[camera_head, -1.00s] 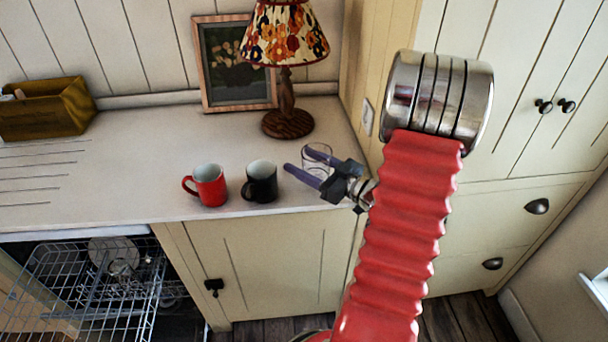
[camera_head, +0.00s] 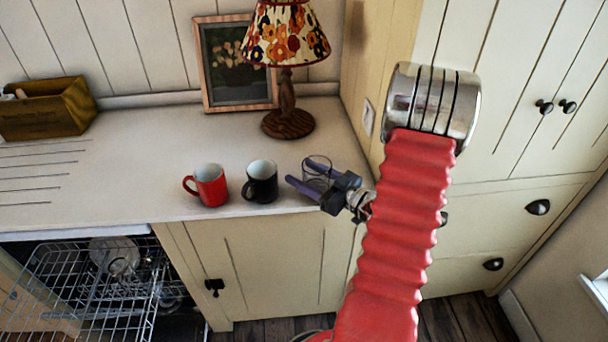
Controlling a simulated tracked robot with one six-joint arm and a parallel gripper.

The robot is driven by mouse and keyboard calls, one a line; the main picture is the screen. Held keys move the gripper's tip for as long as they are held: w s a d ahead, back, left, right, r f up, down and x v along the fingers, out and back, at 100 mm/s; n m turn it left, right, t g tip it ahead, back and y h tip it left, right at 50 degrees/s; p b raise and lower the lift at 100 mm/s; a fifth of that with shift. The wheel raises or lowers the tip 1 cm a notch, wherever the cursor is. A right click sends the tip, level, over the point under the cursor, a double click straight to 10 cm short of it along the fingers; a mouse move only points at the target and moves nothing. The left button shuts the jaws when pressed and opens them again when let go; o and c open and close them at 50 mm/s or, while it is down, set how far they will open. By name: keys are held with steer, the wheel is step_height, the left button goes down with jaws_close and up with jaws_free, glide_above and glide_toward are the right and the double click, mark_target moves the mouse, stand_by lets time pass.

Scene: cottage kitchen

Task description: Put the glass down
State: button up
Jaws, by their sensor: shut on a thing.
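The clear glass (camera_head: 317,174) is at the right part of the worktop (camera_head: 135,177), to the right of the black mug. My gripper (camera_head: 300,171) has its two purple fingers on either side of the glass and is shut on it. The glass looks upright. Its lower part is partly hidden by the near finger, and I cannot tell whether its base touches the worktop.
A black mug (camera_head: 261,182) stands just left of my fingertips, with a red mug (camera_head: 208,186) beyond it. A lamp (camera_head: 287,108) and a framed picture (camera_head: 233,92) stand behind. An open dishwasher rack (camera_head: 75,288) is below at left.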

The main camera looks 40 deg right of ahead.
mark_target(327, 185)
steer(key=shift+f, duration=0.1)
steer(key=o, duration=1.4)
steer(key=v, duration=1.2)
steer(key=shift+s, duration=0.15)
